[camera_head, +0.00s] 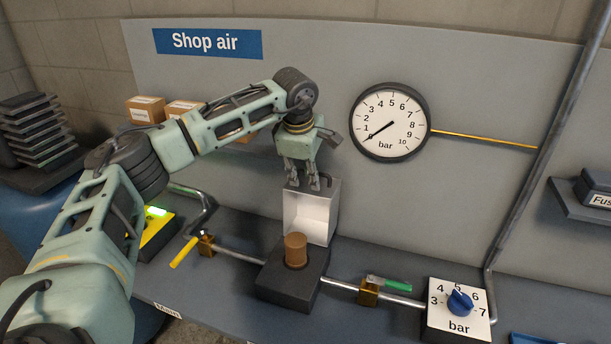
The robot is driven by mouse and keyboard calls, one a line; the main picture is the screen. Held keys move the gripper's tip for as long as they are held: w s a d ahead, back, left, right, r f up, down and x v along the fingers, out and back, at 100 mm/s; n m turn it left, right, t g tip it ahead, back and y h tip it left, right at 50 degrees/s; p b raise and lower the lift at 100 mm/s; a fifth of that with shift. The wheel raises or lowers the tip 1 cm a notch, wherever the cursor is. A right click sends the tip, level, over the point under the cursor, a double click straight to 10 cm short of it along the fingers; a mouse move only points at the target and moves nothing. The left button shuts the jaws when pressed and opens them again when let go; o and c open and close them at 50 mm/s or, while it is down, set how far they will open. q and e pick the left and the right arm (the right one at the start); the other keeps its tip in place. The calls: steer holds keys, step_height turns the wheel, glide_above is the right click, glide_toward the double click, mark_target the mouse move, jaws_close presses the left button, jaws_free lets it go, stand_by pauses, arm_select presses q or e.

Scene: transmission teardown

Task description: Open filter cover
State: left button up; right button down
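The filter cover (318,211) is a pale grey box shell with a white inside, standing swung up behind the filter housing. A dark handle (326,181) shows at its top. The brown cylindrical filter (296,247) stands exposed on the dark filter base (288,283). My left gripper (304,183) points down at the cover's top edge, just left of the handle. Its fingers look parted with nothing between them; whether they touch the cover is unclear. My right gripper is not in view.
A pipe with a yellow-handled valve (206,244) and a green-handled valve (370,291) runs either side of the base. A pressure gauge (391,122) hangs on the panel, needle near zero. A blue regulator knob (460,302) is at the right. Boxes (147,109) sit behind my arm.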

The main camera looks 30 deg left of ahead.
arm_select(q)
steer(key=shift+o, duration=0.4)
steer(key=shift+s+r, duration=0.15)
steer(key=shift+s, duration=0.1)
steer(key=v, duration=1.2)
steer(key=shift+s, duration=0.2)
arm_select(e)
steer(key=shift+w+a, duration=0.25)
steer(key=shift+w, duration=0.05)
arm_select(q)
steer(key=shift+r, duration=0.15)
